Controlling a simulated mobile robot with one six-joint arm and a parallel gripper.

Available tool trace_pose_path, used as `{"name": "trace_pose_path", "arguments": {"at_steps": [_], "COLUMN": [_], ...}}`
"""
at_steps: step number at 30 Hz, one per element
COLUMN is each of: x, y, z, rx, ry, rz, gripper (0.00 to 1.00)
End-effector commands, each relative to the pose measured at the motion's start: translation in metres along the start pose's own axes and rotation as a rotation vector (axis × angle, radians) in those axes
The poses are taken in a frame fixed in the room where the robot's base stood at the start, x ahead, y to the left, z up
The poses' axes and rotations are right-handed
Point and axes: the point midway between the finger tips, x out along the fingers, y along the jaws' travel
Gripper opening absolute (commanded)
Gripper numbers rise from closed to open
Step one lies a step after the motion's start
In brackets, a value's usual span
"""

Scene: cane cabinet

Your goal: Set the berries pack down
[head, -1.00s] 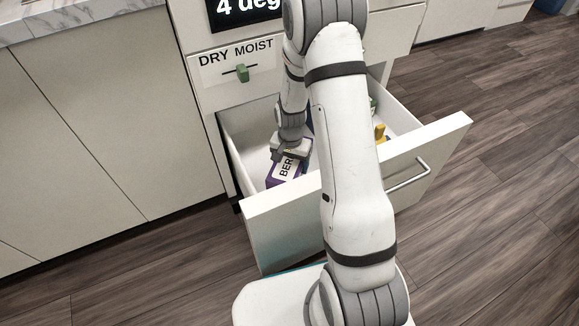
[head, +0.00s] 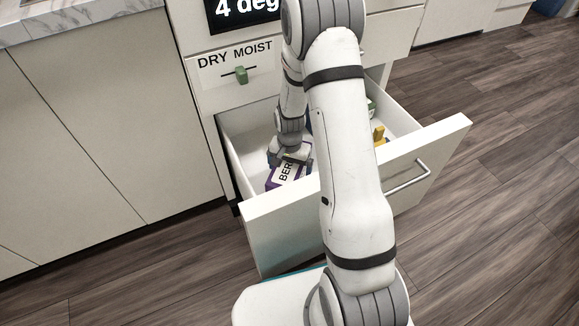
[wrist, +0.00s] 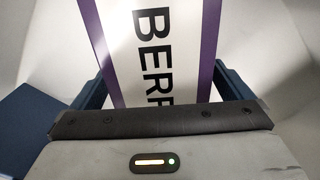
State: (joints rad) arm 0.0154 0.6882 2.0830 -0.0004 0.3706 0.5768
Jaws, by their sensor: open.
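The berries pack (head: 286,174), a purple box with a white label reading "BER", is inside the open drawer (head: 268,228) near its left front. My gripper (head: 288,158) is down in the drawer at the pack's far end. In the wrist view the pack (wrist: 160,40) shows its white label and purple edges. My open gripper (wrist: 160,88) has one dark blue finger on each side of the pack. A narrow gap shows beside the fingers; contact lower down is hidden. The pack's underside is hidden, so I cannot tell whether it rests on the drawer floor.
A yellow item (head: 379,134) and a green-and-white item (head: 372,107) are farther right in the drawer, partly behind my arm. A dark blue object (wrist: 28,125) lies left of the pack. Above are a DRY/MOIST slider (head: 241,74) and a display (head: 245,8).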

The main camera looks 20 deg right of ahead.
Motion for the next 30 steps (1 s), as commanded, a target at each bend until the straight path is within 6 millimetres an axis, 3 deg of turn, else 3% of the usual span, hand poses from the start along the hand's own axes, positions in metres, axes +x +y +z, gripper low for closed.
{"name": "trace_pose_path", "arguments": {"at_steps": [5, 15, 23, 26, 30], "x": [-0.026, -0.098, -0.124, -0.139, -0.179], "y": [-0.001, -0.001, 0.0, 0.002, 0.013], "z": [0.0, 0.0, 0.001, 0.006, 0.025], "rx": [-0.001, -0.001, -0.005, -0.029, -0.109], "ry": [0.002, 0.002, 0.002, 0.007, 0.023], "rz": [-0.001, -0.001, -0.001, -0.005, -0.014], "gripper": [0.99, 0.99, 0.99, 0.99, 0.99]}}
